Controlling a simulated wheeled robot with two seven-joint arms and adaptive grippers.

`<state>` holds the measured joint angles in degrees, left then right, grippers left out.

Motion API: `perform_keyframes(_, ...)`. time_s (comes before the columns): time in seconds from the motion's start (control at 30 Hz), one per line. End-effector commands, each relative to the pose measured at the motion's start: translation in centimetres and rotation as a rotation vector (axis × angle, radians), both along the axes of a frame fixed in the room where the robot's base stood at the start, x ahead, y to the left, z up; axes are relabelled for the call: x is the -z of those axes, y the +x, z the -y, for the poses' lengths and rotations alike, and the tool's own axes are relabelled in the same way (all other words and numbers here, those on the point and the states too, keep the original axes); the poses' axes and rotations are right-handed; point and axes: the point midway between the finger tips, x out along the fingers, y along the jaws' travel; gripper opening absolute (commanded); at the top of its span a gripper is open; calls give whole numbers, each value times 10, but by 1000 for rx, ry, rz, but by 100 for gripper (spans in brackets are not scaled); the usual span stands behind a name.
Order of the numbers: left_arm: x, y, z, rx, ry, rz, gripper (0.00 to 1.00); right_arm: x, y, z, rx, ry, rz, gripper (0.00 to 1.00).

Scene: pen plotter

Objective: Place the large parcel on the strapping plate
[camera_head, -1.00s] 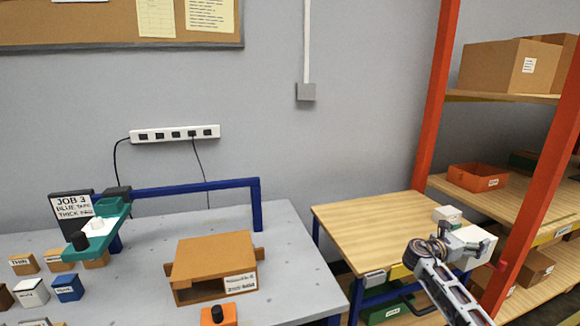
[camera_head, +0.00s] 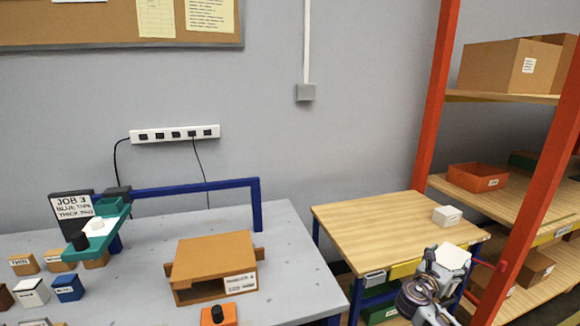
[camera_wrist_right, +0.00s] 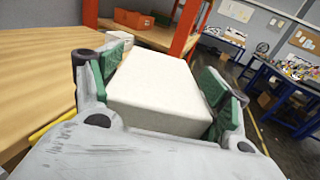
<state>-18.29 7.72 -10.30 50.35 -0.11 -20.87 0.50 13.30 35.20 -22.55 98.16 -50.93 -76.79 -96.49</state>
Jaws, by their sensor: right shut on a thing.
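My right gripper (camera_head: 443,268) is shut on a large white parcel (camera_head: 453,256), beside the front right edge of the wooden table. In the right wrist view the parcel (camera_wrist_right: 158,92) fills the space between the two green finger pads. A smaller white parcel (camera_head: 447,215) with a label sits on the right part of the wooden table (camera_head: 370,225). I cannot clearly pick out the strapping plate. My left gripper is not in view.
Orange shelving posts (camera_head: 440,100) stand close on the right, with boxes on the shelves. On the left, a grey table (camera_head: 300,260) carries a blue frame (camera_head: 190,187), a brown box-like stand (camera_head: 212,255) and small blocks. The wooden table's middle is clear.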

Motion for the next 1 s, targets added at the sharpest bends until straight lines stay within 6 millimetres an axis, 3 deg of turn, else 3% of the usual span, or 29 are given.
perform_keyframes(0.57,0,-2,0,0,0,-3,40,46,-50,-93,-323,-2,-2,38)
perform_keyframes(1.0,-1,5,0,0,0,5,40,99,-107,-202,-701,0,-2,38)
